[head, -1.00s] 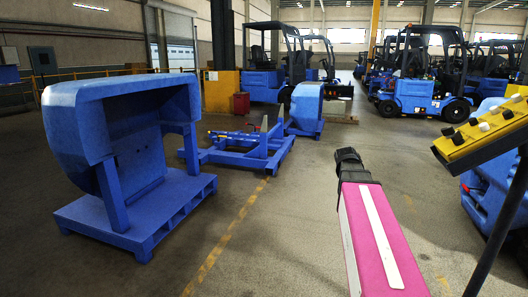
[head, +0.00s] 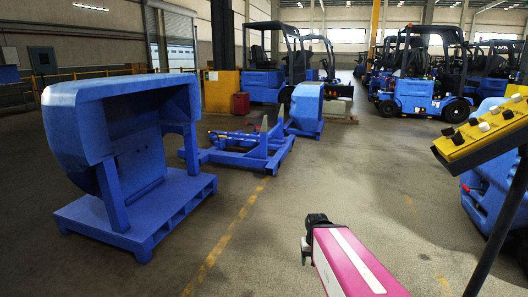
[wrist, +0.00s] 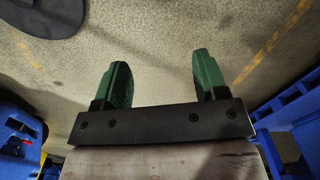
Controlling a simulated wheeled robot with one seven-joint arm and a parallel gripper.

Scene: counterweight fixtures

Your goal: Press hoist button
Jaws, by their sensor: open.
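A yellow control box (head: 485,133) with several black and white buttons sits tilted on a dark post at the right of the head view. I cannot tell which button is the hoist button. My gripper (wrist: 160,75) is open and empty in the wrist view, its two green fingers apart above the bare floor. In the head view, my gripper (head: 305,250) is small and partly hidden at the end of my pink arm. It is well to the left of the control box and lower in the picture, not touching it. The control box is not seen in the wrist view.
A large blue counterweight (head: 75,130) stands on a blue pallet (head: 145,240) at the left. A blue frame (head: 250,150) and a smaller blue counterweight (head: 305,108) lie beyond. Blue forklifts (head: 420,90) stand behind. A dark rounded object (wrist: 45,15) shows in the wrist view. The middle floor is clear.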

